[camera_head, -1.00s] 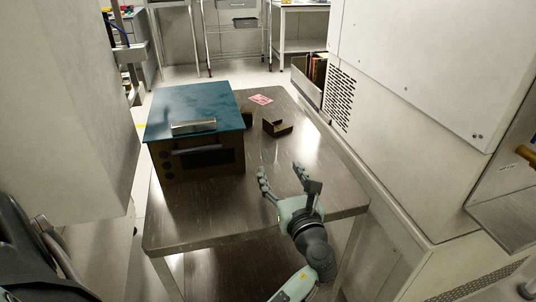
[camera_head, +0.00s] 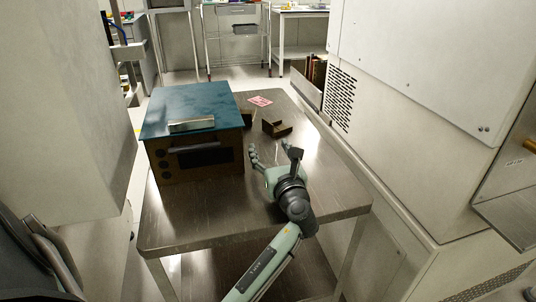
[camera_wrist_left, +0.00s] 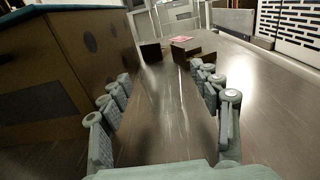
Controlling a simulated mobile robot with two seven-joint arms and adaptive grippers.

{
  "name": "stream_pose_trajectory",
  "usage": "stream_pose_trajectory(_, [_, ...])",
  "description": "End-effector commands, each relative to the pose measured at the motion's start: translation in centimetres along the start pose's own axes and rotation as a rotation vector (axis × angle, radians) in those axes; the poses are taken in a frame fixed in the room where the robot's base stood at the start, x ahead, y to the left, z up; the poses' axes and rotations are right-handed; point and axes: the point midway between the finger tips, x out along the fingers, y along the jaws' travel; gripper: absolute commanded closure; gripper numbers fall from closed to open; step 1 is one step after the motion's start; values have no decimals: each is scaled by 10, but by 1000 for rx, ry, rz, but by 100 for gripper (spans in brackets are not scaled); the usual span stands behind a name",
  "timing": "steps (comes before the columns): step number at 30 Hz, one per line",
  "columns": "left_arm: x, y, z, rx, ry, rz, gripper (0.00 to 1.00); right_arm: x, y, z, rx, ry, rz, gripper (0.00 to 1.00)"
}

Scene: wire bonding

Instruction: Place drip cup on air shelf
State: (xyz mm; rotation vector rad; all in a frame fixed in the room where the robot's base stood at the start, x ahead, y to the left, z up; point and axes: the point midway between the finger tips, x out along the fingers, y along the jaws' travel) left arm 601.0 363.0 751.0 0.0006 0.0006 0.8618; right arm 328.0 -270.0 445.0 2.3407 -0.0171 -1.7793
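My left gripper (camera_head: 270,166) is open and empty, low over the metal table, to the right of a blue-topped brown box. In the left wrist view its fingers (camera_wrist_left: 165,108) stand wide apart with only bare table between them. Farther along the table lie a small brown angular piece (camera_head: 277,129) and a darker brown piece (camera_head: 247,119). They also show in the left wrist view, the brown piece (camera_wrist_left: 186,50) to the right of the dark one (camera_wrist_left: 150,53). I cannot tell which thing is the drip cup or the air shelf. My right gripper is not in view.
The brown box (camera_head: 165,178) has a front handle and a blue top (camera_head: 190,100) bearing a silver bar (camera_head: 191,124). A pink card (camera_head: 260,101) lies farther back. The metal table (camera_head: 215,228) has free room at its front and right. A large pale cabinet (camera_head: 430,70) stands right.

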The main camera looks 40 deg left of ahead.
Motion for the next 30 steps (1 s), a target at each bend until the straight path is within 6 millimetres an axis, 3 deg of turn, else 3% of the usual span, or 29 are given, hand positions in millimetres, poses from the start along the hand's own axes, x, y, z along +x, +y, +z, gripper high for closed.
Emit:
stream_pose_trajectory(2, [0,0,0,0,0,0,45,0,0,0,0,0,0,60])
stream_pose_trajectory(9, [0,0,0,0,0,0,75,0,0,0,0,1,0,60])
stream_pose_trajectory(12, [0,0,0,0,0,0,79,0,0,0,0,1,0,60])
stream_pose_trajectory(20, [0,0,8,-4,-1,0,79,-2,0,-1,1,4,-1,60])
stream_pose_trajectory(30, [0,0,73,-6,-2,1,79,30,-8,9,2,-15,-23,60])
